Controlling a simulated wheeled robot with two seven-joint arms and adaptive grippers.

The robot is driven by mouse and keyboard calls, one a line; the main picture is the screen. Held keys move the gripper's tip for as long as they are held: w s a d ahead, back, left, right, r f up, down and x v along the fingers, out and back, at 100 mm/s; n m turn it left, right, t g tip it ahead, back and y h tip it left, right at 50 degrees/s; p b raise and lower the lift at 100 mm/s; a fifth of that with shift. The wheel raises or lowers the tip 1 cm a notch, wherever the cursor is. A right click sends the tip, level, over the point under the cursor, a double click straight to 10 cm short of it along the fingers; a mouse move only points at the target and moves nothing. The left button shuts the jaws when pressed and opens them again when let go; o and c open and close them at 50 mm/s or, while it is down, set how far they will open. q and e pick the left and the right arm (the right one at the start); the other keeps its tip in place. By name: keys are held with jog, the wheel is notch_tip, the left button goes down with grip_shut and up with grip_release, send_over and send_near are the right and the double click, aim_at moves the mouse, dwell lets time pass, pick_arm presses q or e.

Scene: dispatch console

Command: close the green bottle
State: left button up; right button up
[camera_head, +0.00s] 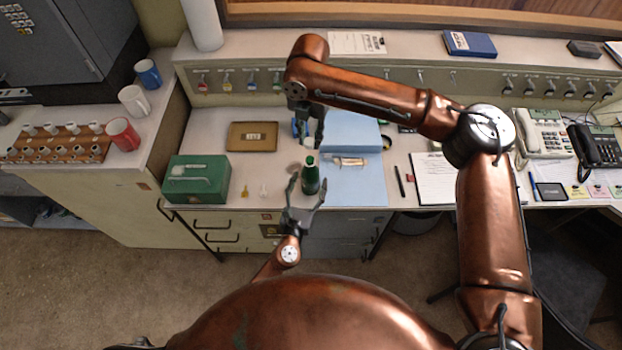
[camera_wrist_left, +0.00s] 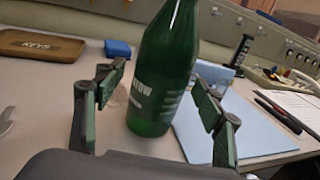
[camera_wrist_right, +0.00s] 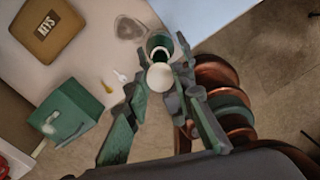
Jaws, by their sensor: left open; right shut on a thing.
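The green bottle (camera_head: 311,180) stands upright near the front edge of the desk. It fills the middle of the left wrist view (camera_wrist_left: 165,75), its top cut off there. My left gripper (camera_head: 305,192) is open, its fingers on either side of the bottle with visible gaps in the left wrist view. My right gripper (camera_head: 311,143) is above and behind the bottle. In the right wrist view its fingers are shut on a small white round piece (camera_wrist_right: 160,77), probably the cap.
A green box (camera_head: 197,180) and a brown key tray (camera_head: 252,136) are left of the bottle. A blue sheet (camera_head: 352,187) and blue folder (camera_head: 350,131) lie to the right. A clipboard (camera_head: 434,177) lies farther right.

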aim_at(310, 148)
pick_arm(q)
jog(key=shift+w+d, duration=0.15)
jog(key=shift+w, duration=0.55)
grip_shut()
pick_arm(e)
jog(key=shift+f, duration=2.45)
